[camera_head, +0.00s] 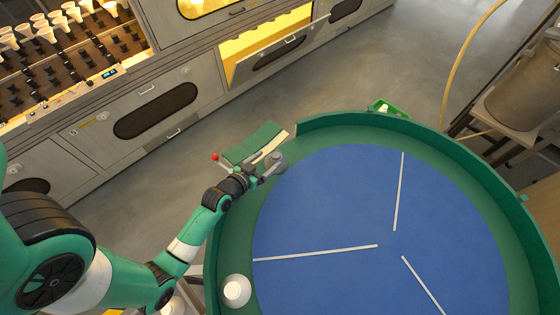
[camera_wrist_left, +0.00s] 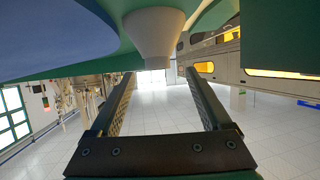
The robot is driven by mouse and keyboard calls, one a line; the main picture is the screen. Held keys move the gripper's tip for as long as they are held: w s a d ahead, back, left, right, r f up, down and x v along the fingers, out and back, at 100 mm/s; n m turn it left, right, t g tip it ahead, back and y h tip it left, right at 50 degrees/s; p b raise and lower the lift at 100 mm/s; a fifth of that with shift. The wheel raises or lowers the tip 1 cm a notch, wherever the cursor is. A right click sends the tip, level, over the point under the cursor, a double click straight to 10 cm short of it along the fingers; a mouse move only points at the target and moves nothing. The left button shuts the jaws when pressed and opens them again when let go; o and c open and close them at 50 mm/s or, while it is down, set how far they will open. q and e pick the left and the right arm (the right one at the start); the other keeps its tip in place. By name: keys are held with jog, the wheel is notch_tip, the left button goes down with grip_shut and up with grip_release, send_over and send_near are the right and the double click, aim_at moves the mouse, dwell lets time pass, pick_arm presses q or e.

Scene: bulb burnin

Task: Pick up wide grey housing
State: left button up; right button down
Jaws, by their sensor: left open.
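The grey housing (camera_head: 278,160) stands on the green rim of the round table, at its far left. In the left wrist view it shows as a pale grey cone (camera_wrist_left: 153,38), wide at one end and narrowing towards my fingers. My left gripper (camera_head: 268,170) is open and close to the housing, with its fingers pointing at it. In the left wrist view the gripper (camera_wrist_left: 158,76) has one finger on each side of the cone's narrow end. I cannot tell whether either finger touches it. My right gripper is not in view.
The round table has a blue top (camera_head: 330,200) with white divider strips and a raised green rim (camera_head: 470,155). A white round part (camera_head: 236,291) sits on the rim at front left. A green sloped panel (camera_head: 255,143) is just behind my left gripper. Grey cabinets (camera_head: 150,110) stand behind.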

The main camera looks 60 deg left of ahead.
aim_at(273, 156)
pick_arm(q)
jog(key=x, duration=0.3)
jog(key=shift+w+a+f+b, duration=0.1)
jog(key=shift+w+a+b, duration=0.05)
jog(key=shift+w+b, duration=0.25)
jog(key=shift+w+a+f, duration=0.1)
jog(key=shift+w+f, duration=0.05)
jog(key=x, duration=0.1)
jog(key=b+x, duration=0.1)
jog(key=x, duration=0.1)
jog(key=b+x, duration=0.1)
jog(key=shift+w+a, duration=0.15)
jog(key=shift+w, duration=0.25)
grip_shut()
